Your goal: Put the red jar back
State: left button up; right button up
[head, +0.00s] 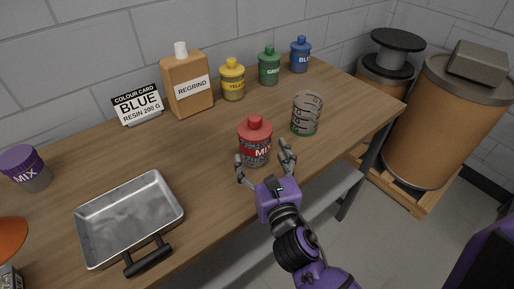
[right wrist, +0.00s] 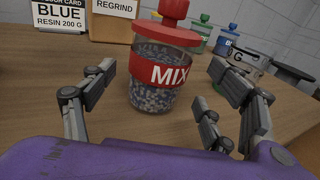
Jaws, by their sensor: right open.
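The red jar (head: 255,142) has a red lid and a red band lettered "MIX", with greyish-blue pellets inside. It stands upright on the wooden table near the front edge. It also shows in the right wrist view (right wrist: 160,70). My right gripper (head: 265,160) is open, with its fingers on either side of the jar's near face. In the right wrist view the fingers (right wrist: 150,125) stand apart, with gaps to the jar. My left gripper is not in view.
Yellow (head: 232,80), green (head: 269,67) and blue (head: 300,56) jars stand along the back, beside the regrind bottle (head: 188,88) and a "BLUE" card (head: 138,105). A metal tray (head: 128,212) and purple-lidded jar (head: 26,168) are left.

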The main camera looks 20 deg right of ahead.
jog(key=s+b, duration=0.1)
jog(key=s, duration=0.5)
jog(key=shift+s+a+f, duration=0.1)
jog(key=shift+s+f, duration=0.05)
jog(key=shift+s, duration=0.6)
jog(key=shift+s+a+r, duration=0.1)
jog(key=shift+s+r, duration=0.1)
